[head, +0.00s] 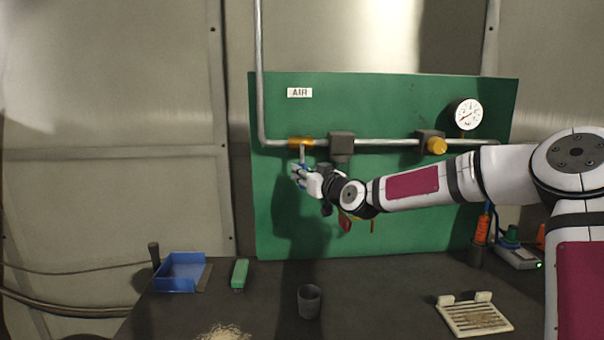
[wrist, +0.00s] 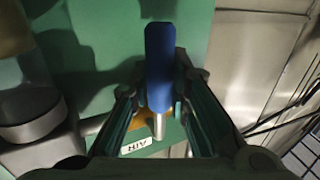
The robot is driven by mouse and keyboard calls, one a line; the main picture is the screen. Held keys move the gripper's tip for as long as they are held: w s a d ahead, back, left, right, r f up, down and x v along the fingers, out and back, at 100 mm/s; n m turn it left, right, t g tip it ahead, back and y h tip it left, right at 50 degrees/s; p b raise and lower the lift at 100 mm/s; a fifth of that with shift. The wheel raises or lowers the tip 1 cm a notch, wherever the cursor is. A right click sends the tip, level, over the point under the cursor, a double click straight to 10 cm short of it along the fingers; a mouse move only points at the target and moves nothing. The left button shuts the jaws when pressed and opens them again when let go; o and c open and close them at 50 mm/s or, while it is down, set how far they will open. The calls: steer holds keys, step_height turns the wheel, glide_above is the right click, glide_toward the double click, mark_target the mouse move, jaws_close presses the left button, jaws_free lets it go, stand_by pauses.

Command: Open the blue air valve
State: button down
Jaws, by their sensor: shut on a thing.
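The blue air valve's handle (wrist: 160,65) is a blue grip on a metal stem, seen between my gripper's fingers in the wrist view. In the head view the valve's brass body (head: 301,142) sits on the pipe below the AIR label (head: 299,92), with the lever (head: 302,156) hanging down from it. My gripper (head: 300,171) is at the lower end of the lever. In the wrist view my gripper (wrist: 164,95) is shut on the blue handle, with one finger on each side. Most of the handle is hidden by my gripper in the head view.
The bench middle is mostly clear.

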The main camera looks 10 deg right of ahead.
steer(key=d+r+n+g+h+p, duration=0.1)
steer(key=d+r+n+g+h, duration=0.2)
steer(key=d+n, duration=0.2)
steer(key=shift+s+d+n+h+p, duration=0.25)
steer(key=shift+s+n+h+p, duration=0.2)
steer(key=shift+n, duration=1.05)
steer(key=shift+d, duration=0.1)
steer(key=c, duration=1.5)
jaws_free()
